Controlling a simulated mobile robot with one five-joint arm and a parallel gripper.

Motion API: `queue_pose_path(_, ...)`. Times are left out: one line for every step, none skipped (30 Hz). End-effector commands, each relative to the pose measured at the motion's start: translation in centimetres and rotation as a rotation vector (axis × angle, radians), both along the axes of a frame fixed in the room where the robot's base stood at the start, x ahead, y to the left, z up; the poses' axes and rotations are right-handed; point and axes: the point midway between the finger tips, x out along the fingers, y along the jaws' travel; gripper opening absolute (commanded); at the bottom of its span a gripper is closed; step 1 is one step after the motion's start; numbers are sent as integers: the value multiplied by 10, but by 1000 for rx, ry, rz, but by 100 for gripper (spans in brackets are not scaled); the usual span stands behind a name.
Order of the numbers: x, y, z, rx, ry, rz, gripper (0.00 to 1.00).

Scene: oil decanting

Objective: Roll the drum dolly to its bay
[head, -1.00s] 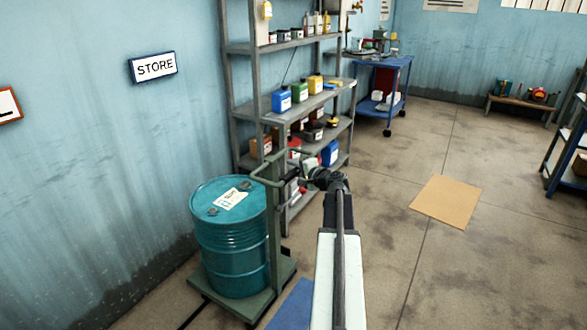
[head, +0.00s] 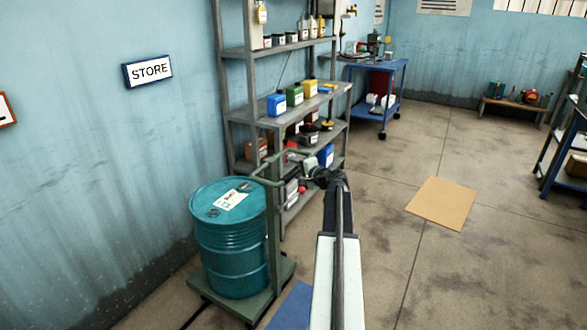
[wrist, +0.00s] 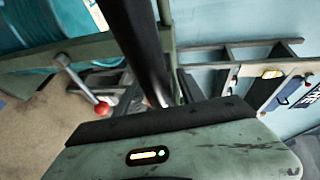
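The drum dolly (head: 262,299) is a low green platform with an upright post and a green push handle (head: 268,182). It carries a teal drum (head: 232,245) with a label on its lid. My gripper (head: 312,174) is at the right end of the handle and appears shut on it; the fingertips are partly hidden. In the wrist view, the drum (wrist: 70,20) shows at upper left and a dark finger (wrist: 140,50) reaches to the green bars. No bay is plainly marked; a tan floor panel (head: 441,203) lies at right and a blue patch (head: 291,306) beside the dolly.
A grey shelf (head: 285,105) with cans and boxes stands close behind the dolly. A STORE sign (head: 147,71) hangs on the left wall. A blue cart (head: 375,68) is at the back, a rack (head: 570,130) at right. The centre-right floor is open.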

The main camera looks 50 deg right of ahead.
Motion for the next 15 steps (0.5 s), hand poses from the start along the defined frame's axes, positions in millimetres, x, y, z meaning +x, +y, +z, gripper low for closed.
queue_pose_path(0, 0, 0, 0, 0, 0, 47)
queue_pose_path(0, 0, 0, 0, 0, 1, 47)
queue_pose_path(0, 0, 0, 0, 0, 1, 47)
queue_pose_path(-1, 1, 0, 0, 0, 1, 47)
queue_pose_path(-2, 1, 1, 0, 0, 1, 47)
queue_pose_path(-5, 1, 1, 0, 0, 0, 47)
queue_pose_path(-7, 2, 2, 0, 0, 0, 47)
queue_pose_path(-11, 2, 3, 0, 0, 0, 47)
queue_pose_path(-16, 4, 5, 1, 0, 0, 47)
queue_pose_path(-21, 5, 6, 1, 0, 0, 47)
queue_pose_path(-26, 6, 7, 1, 0, 0, 47)
queue_pose_path(-34, 7, 9, 1, 0, -1, 47)
queue_pose_path(-41, 8, 10, 1, 0, -2, 47)
queue_pose_path(-47, 9, 12, 1, 0, -2, 47)
queue_pose_path(-55, 11, 14, 1, 0, -1, 47)
